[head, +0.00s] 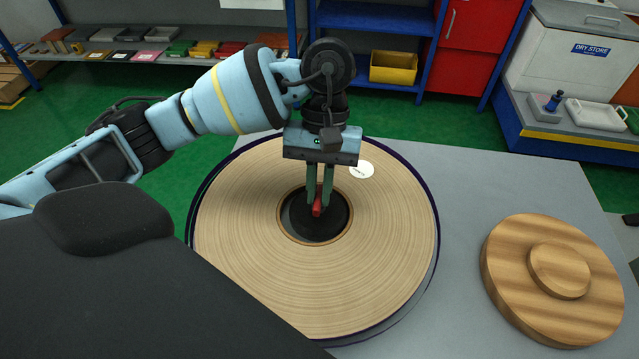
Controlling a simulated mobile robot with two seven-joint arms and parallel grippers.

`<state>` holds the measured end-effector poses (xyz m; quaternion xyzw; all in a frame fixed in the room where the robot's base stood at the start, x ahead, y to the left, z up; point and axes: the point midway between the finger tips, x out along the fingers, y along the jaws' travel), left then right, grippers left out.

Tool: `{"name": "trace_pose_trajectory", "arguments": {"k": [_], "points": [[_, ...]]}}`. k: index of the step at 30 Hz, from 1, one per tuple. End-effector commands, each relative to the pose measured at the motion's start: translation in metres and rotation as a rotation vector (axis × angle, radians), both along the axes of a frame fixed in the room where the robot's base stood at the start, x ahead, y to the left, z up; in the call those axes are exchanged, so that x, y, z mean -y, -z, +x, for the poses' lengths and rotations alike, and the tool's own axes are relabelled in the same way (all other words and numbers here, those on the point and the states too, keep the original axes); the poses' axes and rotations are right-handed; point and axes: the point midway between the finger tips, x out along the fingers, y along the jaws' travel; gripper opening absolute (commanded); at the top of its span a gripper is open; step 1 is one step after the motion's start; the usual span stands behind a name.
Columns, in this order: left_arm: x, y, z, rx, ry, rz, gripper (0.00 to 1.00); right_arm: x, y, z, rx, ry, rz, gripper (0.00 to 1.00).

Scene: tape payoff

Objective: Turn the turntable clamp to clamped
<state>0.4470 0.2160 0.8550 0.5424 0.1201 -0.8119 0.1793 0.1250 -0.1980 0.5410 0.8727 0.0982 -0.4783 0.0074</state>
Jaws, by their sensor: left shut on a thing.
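A wide wooden-ringed tape roll (375,260) lies flat on a turntable with a dark rim (436,215). A dark round hub (332,229) sits in its middle, and a small red clamp handle (317,208) stands there. My left gripper (319,200) comes down from above with its greenish fingers shut on the red handle. The fingers and gripper body hide part of the handle and hub. My right gripper is not in view.
A round stepped wooden disc (559,271) lies at the right of the grey table (475,190). A white label (361,170) lies on the roll. Behind stand blue shelves with a yellow bin (393,68), a red cabinet (478,25) and a white dry-store chest (575,55).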

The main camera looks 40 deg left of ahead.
Motion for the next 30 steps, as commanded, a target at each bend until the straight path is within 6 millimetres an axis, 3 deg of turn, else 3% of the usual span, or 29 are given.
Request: {"name": "trace_pose_trajectory", "arguments": {"k": [2, 3, 7, 18, 30], "points": [[-0.001, -0.001, 0.001, 0.003, 0.001, 0.000, 0.00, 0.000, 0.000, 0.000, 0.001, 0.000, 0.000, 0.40], [-0.001, -0.001, 0.001, 0.003, 0.001, 0.000, 0.15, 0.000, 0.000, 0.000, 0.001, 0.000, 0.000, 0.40], [0.000, -0.001, 0.001, 0.002, 0.000, 0.000, 0.32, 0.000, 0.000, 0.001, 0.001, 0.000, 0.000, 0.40], [-0.001, -0.005, 0.002, 0.003, -0.001, -0.001, 0.33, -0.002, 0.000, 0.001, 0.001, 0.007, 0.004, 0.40], [-0.010, -0.058, 0.022, 0.005, -0.002, 0.001, 0.33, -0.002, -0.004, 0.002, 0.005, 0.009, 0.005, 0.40]]}}
